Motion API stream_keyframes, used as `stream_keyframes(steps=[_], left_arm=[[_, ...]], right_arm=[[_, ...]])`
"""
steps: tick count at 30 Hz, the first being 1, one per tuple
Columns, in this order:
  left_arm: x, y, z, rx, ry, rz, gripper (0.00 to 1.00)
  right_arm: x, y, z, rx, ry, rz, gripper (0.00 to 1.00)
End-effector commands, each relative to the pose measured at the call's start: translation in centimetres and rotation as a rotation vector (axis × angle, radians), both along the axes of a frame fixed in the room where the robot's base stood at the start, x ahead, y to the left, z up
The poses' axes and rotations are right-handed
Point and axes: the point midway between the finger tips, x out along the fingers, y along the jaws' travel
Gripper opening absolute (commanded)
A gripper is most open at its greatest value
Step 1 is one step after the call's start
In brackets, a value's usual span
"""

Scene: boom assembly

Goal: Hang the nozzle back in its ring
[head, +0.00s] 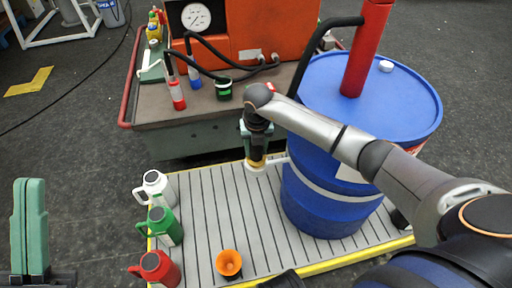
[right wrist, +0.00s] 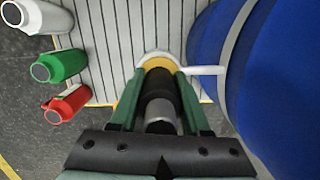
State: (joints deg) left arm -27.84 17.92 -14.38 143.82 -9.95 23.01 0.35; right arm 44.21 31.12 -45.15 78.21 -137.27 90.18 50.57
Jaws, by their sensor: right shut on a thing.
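My right gripper (head: 256,150) is shut on the nozzle, a dark piece with a yellow collar, which hangs roughly upright beside the blue drum. In the right wrist view, the green fingers (right wrist: 157,95) flank the nozzle's black and silver body (right wrist: 160,112). The white ring (head: 256,168) sticks out from the drum on a short white bar; it also shows in the right wrist view (right wrist: 148,54). The yellow collar is at the ring, with the ring's rim showing around it; how deep it sits I cannot tell. My left gripper (head: 30,185) is at the far left, away from everything; its opening is unclear.
The blue drum (head: 320,205) stands on a slatted, yellow-edged platform (head: 210,215). White (head: 155,187), green (head: 164,226) and red (head: 158,268) jugs line its left side, with an orange funnel (head: 229,263) in front. A cart (head: 200,135) with a red machine stands behind.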

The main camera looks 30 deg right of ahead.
Motion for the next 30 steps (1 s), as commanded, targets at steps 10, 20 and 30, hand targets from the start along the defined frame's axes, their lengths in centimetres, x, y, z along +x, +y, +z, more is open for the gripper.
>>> stream_keyframes(steps=[10, 20, 30], left_arm=[[0.0, 0.0, -0.2, 0.001, 0.000, 0.001, 0.00], [0.0, 0.0, -0.6, 0.001, 0.000, 0.001, 0.00], [0.0, 0.0, -0.8, 0.001, 0.000, 0.001, 0.00]], right_arm=[[0.1, 0.0, -0.1, 0.000, -0.002, 0.000, 0.00], [0.1, 0.0, -0.8, 0.001, -0.001, 0.000, 0.00], [0.0, 0.0, -1.1, 0.001, -0.001, 0.000, 0.59]])
